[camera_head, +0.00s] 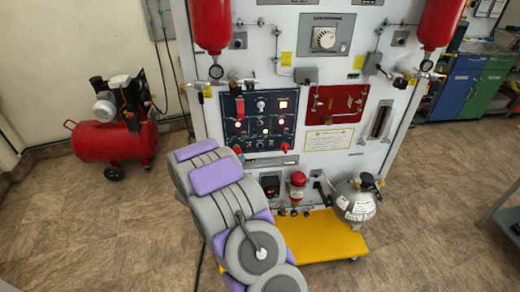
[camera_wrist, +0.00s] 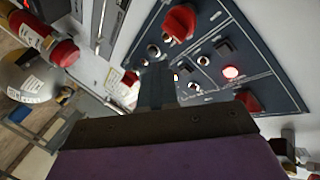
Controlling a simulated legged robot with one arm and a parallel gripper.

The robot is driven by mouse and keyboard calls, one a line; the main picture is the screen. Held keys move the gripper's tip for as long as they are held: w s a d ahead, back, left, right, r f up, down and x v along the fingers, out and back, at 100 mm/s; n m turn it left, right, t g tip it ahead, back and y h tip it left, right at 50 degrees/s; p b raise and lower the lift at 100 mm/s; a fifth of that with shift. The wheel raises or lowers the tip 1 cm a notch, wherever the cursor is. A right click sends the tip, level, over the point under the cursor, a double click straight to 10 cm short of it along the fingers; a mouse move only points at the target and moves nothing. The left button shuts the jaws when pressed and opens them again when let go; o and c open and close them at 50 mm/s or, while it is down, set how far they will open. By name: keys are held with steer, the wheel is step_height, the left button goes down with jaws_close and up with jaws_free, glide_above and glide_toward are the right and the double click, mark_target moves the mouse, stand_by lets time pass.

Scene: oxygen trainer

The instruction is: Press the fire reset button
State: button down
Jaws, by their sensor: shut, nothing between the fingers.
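The dark blue control panel (camera_head: 262,118) sits on the front of the white trainer board, with lit round buttons, small switches and red knobs. I cannot read which button is the fire reset. In the wrist view the panel (camera_wrist: 262,62) fills the upper right. A lit red button (camera_wrist: 231,72) and a red knob (camera_wrist: 180,22) show there. My gripper (camera_wrist: 158,72) is shut and empty, its dark tip in front of the panel's lower left part in that picture. It hides some of the panel; contact cannot be told. In the head view my arm hides the gripper.
A red plate (camera_head: 335,104) with fittings is right of the panel. Red cylinders (camera_head: 212,22) (camera_head: 440,22) hang at both sides. A steel sphere (camera_head: 356,200) stands at the board's yellow base (camera_head: 322,238). A red compressor (camera_head: 112,140) stands left on open floor.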

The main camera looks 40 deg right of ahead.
mark_target(260, 146)
steer(key=s+d+f+m+g+h, duration=0.2)
steer(key=s+d+g+h, duration=0.1)
steer(key=s+d+h, duration=0.2)
steer(key=shift+s+m+b, duration=0.3)
steer(key=shift+s+b, duration=0.05)
steer(key=shift+s, duration=0.65)
steer(key=shift+w+f, duration=0.1)
steer(key=w+d, duration=0.1)
steer(key=w, duration=0.1)
steer(key=w+d+p, duration=0.1)
steer(key=w+d, duration=0.1)
steer(key=w, duration=0.1)
steer(key=w+d, duration=0.1)
steer(key=w, duration=0.1)
steer(key=shift+w+d+p, duration=0.2)
steer(key=shift+d+p, duration=0.15)
steer(key=shift+p, duration=0.05)
stand_by(1.1)
steer(key=shift+w+d, duration=0.2)
steer(key=shift+w, duration=0.1)
stand_by(0.3)
